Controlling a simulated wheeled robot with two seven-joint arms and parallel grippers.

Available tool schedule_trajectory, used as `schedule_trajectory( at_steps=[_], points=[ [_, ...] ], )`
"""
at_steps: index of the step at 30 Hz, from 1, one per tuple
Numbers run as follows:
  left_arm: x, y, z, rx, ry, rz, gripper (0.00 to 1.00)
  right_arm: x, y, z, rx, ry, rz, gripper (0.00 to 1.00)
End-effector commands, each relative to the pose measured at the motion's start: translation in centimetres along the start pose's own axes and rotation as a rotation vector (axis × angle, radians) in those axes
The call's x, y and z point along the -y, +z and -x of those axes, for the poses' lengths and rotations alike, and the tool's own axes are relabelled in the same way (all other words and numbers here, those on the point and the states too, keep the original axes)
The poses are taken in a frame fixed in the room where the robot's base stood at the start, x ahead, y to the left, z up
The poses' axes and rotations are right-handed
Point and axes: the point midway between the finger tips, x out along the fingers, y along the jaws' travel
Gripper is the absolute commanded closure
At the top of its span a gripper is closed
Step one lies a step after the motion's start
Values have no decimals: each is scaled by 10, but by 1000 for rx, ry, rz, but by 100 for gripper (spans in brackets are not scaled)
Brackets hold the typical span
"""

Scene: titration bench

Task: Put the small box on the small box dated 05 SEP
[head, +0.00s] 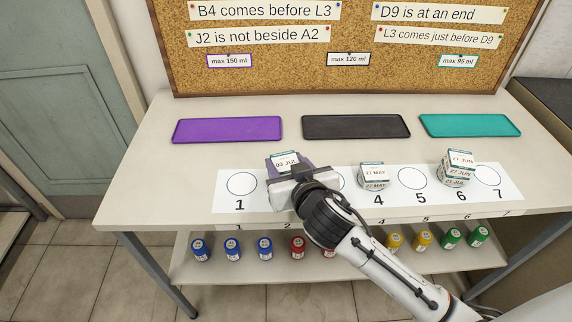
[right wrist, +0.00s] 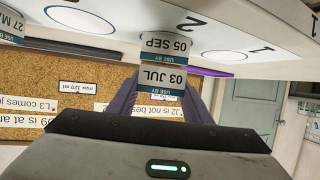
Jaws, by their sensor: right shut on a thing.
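My right gripper (head: 290,176) is shut on a small white box labelled 03 JUL (head: 284,161) at about place 2 of the numbered strip. The right wrist view, upside down, shows the 03 JUL box (right wrist: 162,78) between the fingers. The small box dated 05 SEP (right wrist: 165,42) is right against it, under it in the scene and beside the printed 2. The two look lined up; I cannot tell whether the upper one bears fully on the lower one. The gripper hides the 05 SEP box in the head view. My left gripper is not in view.
A 27 MAY box (head: 374,175) stands at place 4 and a stack with 27 JUN on top (head: 459,160) at place 6. Purple (head: 227,130), black (head: 355,127) and teal (head: 470,125) trays lie empty behind. Several coloured-capped bottles (head: 265,248) stand on the lower shelf.

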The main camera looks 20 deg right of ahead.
Motion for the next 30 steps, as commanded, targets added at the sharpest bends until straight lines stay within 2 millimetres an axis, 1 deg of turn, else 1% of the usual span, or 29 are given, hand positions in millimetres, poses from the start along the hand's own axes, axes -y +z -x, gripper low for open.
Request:
schedule_trajectory(
  at_steps=[1, 7, 11, 12, 15, 23, 26, 29, 30],
  points=[
    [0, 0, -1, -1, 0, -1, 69, 0, 3, -1, -1, 0, 0, 77],
    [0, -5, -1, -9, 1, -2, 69, 0, 2, -1, -2, 0, -1, 77],
    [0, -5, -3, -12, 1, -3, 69, 0, 5, -2, -2, -1, -1, 77],
    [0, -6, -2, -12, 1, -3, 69, 0, 5, -2, -2, -1, -1, 52],
    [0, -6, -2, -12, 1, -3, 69, 0, 5, -2, -2, 0, -1, 36],
    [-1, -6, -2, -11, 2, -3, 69, 0, 4, -2, -2, 0, -1, 36],
    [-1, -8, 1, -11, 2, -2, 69, 0, -2, 0, -3, 0, 0, 36],
    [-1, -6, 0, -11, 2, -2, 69, 0, 2, 12, -1, -2, -1, 36],
    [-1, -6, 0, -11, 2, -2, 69, 1, 2, 19, -1, -2, -2, 36]
  ],
)
